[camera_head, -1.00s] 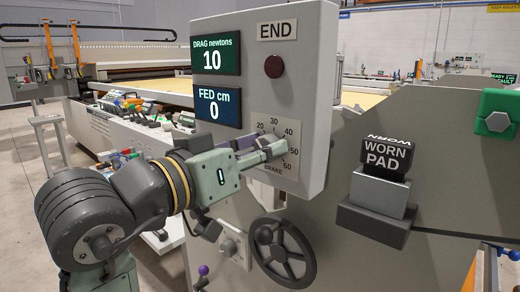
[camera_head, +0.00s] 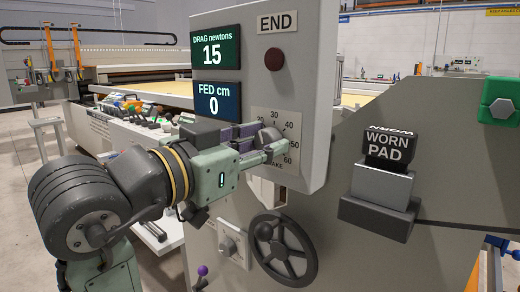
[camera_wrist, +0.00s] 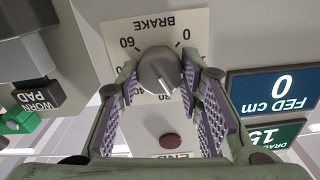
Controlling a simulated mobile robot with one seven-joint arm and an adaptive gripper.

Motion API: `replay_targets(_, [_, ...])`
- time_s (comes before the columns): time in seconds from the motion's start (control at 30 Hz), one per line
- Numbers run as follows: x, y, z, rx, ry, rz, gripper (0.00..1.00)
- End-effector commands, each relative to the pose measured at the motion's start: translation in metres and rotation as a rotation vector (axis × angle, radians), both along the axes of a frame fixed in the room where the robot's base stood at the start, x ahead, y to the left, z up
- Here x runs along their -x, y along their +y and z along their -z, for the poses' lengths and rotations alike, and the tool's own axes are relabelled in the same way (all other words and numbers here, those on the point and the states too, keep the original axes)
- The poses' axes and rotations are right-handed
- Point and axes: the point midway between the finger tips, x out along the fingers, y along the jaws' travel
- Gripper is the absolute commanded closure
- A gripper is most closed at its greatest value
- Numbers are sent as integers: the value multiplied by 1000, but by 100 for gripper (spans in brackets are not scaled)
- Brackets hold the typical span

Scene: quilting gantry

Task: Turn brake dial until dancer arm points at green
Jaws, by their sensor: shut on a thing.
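The brake dial (camera_head: 268,138) is a round grey knob on a pale scale plate on the grey control box. It also shows in the wrist view (camera_wrist: 158,70), upside down, with its pointer towards the 30 side of the scale. My gripper (camera_head: 275,144) is shut on the dial, with a purple-padded finger on either side; it shows in the wrist view (camera_wrist: 161,82) too. The drag display (camera_head: 213,53) reads 15 newtons and the fed display (camera_head: 217,104) reads 0 cm. I cannot make out the dancer arm or its green mark.
A dark handwheel (camera_head: 284,249) sits below the box, close under my gripper. A round dark red button (camera_head: 274,59) is above the dial.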

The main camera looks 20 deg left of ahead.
Motion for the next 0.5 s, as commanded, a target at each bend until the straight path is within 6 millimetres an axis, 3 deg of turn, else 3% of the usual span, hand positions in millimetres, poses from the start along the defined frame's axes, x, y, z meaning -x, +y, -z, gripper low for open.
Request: replay_targets(0.5, [0,-1,0,-222,-80,1,94])
